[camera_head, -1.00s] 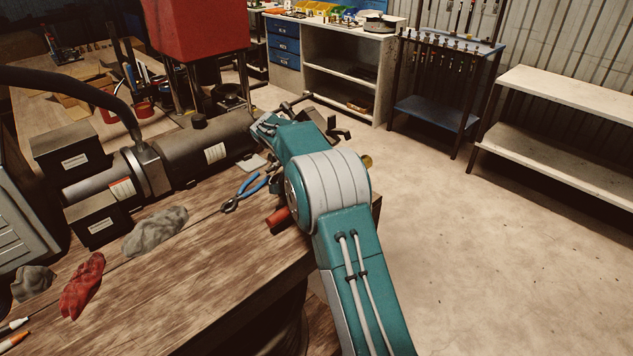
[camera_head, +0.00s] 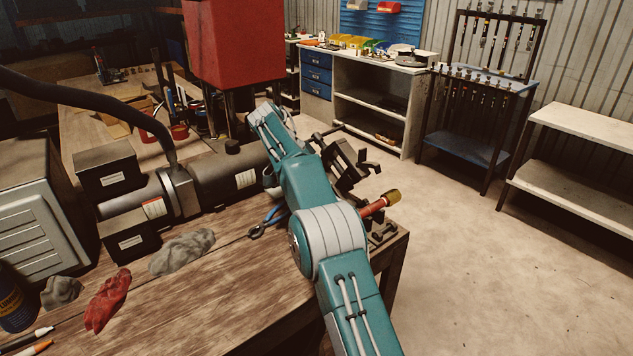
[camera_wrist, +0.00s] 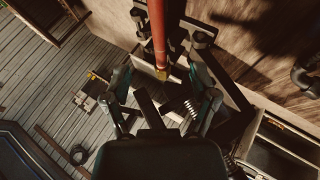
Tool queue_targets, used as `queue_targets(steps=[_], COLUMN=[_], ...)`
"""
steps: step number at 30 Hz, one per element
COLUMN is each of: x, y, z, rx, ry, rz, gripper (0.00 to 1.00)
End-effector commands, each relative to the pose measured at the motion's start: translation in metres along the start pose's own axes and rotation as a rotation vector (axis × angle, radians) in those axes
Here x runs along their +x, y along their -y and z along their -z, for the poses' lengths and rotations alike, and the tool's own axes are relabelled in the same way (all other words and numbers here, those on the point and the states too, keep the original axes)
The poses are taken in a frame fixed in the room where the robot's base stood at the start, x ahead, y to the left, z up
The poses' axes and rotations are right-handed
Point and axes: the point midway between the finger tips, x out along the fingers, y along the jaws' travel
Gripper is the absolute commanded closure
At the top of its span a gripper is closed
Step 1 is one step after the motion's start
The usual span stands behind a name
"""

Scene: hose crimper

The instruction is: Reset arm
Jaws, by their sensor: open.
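A red hose (camera_head: 373,208) with a brass-coloured end (camera_head: 392,197) shows at the right corner of the wooden bench, partly hidden by my arm. My gripper (camera_head: 352,165) is dark, behind my teal arm, above and left of the brass end in the head view. In the wrist view my gripper (camera_wrist: 164,80) has its fingers spread apart.
The bench (camera_head: 215,290) carries a dark cylindrical machine (camera_head: 225,178), blue-handled pliers (camera_head: 268,220), a grey cloth (camera_head: 182,252) and a red glove (camera_head: 107,300). A red block (camera_head: 235,45) stands behind. Open floor (camera_head: 470,270) lies right, before a rack (camera_head: 465,115) and shelves (camera_head: 585,130).

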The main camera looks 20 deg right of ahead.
Motion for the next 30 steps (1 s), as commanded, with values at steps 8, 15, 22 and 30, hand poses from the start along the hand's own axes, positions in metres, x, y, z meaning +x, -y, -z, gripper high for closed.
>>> queue_targets(steps=[8, 15, 22, 30], x=[-0.022, -0.040, -0.044, -0.032], y=[-0.036, -0.089, -0.141, -0.198], z=[0.001, -0.011, -0.036, -0.081], rx=[-0.114, -0.288, -0.435, -0.583], ry=[-0.004, -0.022, -0.059, -0.122], rz=[0.098, 0.250, 0.396, 0.563], gripper=[0.24, 0.24, 0.24, 0.24])
